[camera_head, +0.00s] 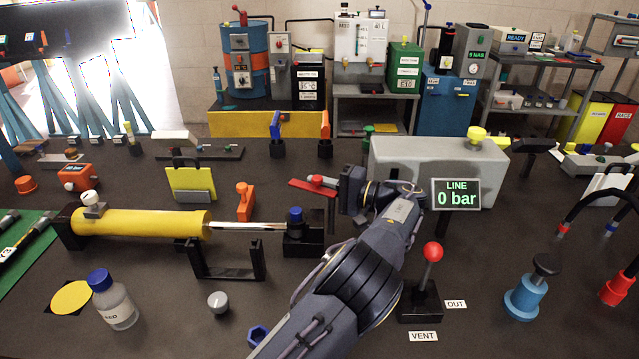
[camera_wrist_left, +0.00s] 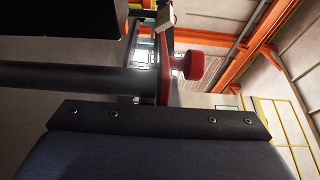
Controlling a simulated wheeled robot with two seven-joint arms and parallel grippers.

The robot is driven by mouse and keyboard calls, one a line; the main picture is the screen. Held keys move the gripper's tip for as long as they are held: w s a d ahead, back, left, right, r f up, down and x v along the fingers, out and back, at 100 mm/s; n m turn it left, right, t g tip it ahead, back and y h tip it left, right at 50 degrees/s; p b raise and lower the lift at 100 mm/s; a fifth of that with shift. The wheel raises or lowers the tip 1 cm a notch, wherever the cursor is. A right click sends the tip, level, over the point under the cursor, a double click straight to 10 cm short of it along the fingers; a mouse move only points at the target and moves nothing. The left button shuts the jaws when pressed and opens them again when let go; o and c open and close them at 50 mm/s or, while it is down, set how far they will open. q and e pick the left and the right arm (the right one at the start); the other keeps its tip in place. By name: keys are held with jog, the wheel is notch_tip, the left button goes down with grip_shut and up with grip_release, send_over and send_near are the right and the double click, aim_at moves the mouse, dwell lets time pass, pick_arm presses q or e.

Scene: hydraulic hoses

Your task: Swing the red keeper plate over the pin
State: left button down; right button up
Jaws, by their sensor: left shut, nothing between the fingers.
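The red keeper plate (camera_head: 299,186) is a flat red bar with a red knob. It sits at the top of a dark post, right of the cylinder's rod end. In the left wrist view the plate (camera_wrist_left: 164,72) shows almost edge-on beside a red knob (camera_wrist_left: 195,65). The blue-headed pin (camera_head: 295,214) stands in the black block at the end of the rod, below the plate in the picture. My left gripper (camera_head: 338,190) is shut and empty, close to the plate's right end; I cannot tell whether it touches. My right gripper is out of view.
A yellow cylinder (camera_head: 140,223) lies left of the block. A grey box (camera_head: 440,165) and the 0 bar display (camera_head: 456,194) stand right of my gripper. A red-knobbed lever (camera_head: 431,255) stands in front. A bottle (camera_head: 113,305) stands at front left.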

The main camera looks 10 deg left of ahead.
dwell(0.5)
pick_arm(q)
jog(key=s+d+r+b, duration=0.1)
jog(key=s+d+r, duration=0.2)
jog(key=s+r, duration=1)
jog(key=shift+s, duration=0.35)
jog(key=shift+d, duration=0.1)
